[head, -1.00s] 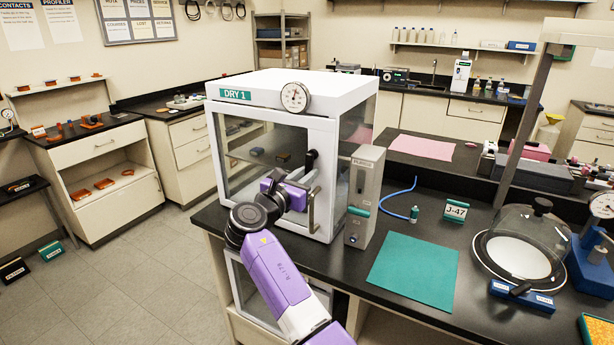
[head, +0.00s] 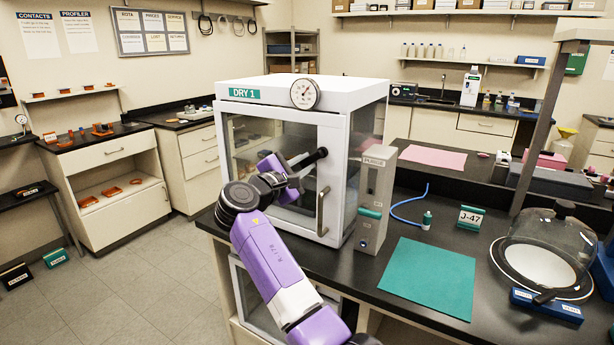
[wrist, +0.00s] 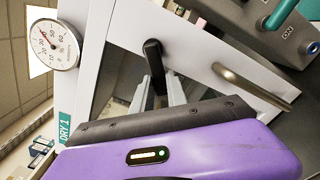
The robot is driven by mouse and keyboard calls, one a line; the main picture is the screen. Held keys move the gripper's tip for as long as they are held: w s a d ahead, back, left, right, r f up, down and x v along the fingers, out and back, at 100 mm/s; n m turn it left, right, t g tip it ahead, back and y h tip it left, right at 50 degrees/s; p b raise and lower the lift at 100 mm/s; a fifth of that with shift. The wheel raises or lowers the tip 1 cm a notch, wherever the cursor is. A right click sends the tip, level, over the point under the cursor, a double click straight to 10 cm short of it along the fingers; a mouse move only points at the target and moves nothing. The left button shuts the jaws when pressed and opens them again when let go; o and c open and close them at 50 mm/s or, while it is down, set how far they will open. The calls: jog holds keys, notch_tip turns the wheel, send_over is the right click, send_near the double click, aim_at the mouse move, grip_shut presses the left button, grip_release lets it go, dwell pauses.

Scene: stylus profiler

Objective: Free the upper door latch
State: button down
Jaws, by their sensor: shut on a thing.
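The white dry cabinet (head: 270,125) labelled DRY 1 stands on the black bench, its glass door looking closed. The upper door latch (head: 312,157) is a black lever near the door's upper right corner. My gripper (head: 294,170) is in front of the door, at the latch's left part. In the wrist view the black latch (wrist: 154,62) runs down between the grey fingers of my gripper (wrist: 161,90), which are shut on it. Their contact is partly hidden by the gripper body.
A metal door handle (head: 323,211) is below the latch. A dial gauge (head: 305,94) sits on the cabinet's top front edge. A grey purge box (head: 375,200) stands close at right. A green mat (head: 428,277) and a glass bell jar (head: 545,250) are further right.

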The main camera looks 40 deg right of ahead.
jog(key=shift+w+a+r+m+b, duration=0.15)
jog(key=shift+r+m+b, duration=0.25)
jog(key=shift+m+b, duration=0.6)
jog(key=shift+w+d+r+m+b, duration=0.1)
jog(key=shift+r+m+b, duration=0.35)
jog(key=shift+m, duration=1)
jog(key=shift+w+a+r+m+b, duration=0.15)
jog(key=shift+r+m+b, duration=0.25)
jog(key=shift+m+b, duration=0.6)
jog(key=shift+r+m, duration=0.1)
jog(key=shift+m, duration=0.35)
jog(key=c, duration=1.3)
grip_release()
jog(key=shift+v, duration=3.85)
